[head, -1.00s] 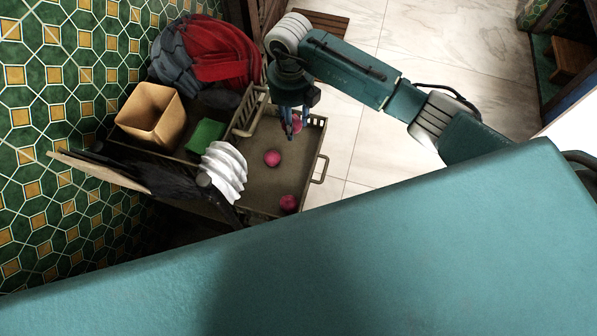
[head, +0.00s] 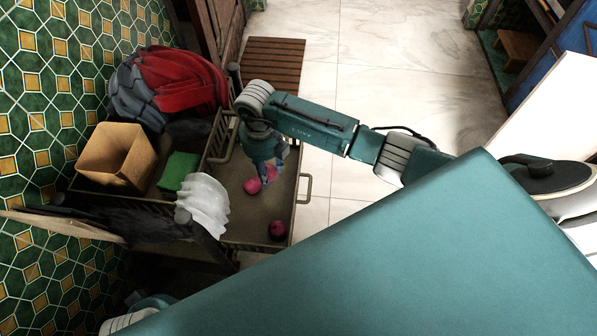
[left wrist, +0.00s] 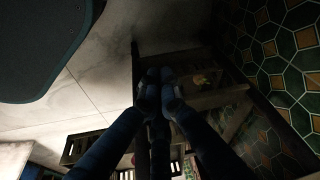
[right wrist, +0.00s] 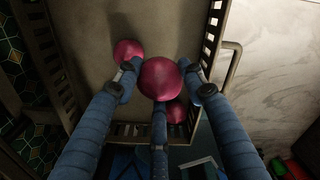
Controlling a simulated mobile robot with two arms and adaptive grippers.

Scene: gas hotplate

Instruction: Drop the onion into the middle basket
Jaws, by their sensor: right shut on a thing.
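My right gripper (right wrist: 160,75) is shut on a pink-red onion (right wrist: 161,79), held over a tan slatted pull-out basket (head: 262,210). The gripper also shows in the head view (head: 266,178), where its fingers partly hide the held onion. Two more onions lie in this basket: one (head: 252,186) close to the gripper, the other (head: 277,229) toward the front. They show behind the held onion in the right wrist view. My left gripper (left wrist: 159,74) has its fingertips together and looks empty. I cannot tell which basket is the middle one.
Beside the basket are a tan square box (head: 115,160), a green block (head: 178,170) and a white ribbed stack (head: 205,205). A red and grey bag (head: 175,80) lies behind. A tiled wall stands at left. Pale floor (head: 375,60) is open at right.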

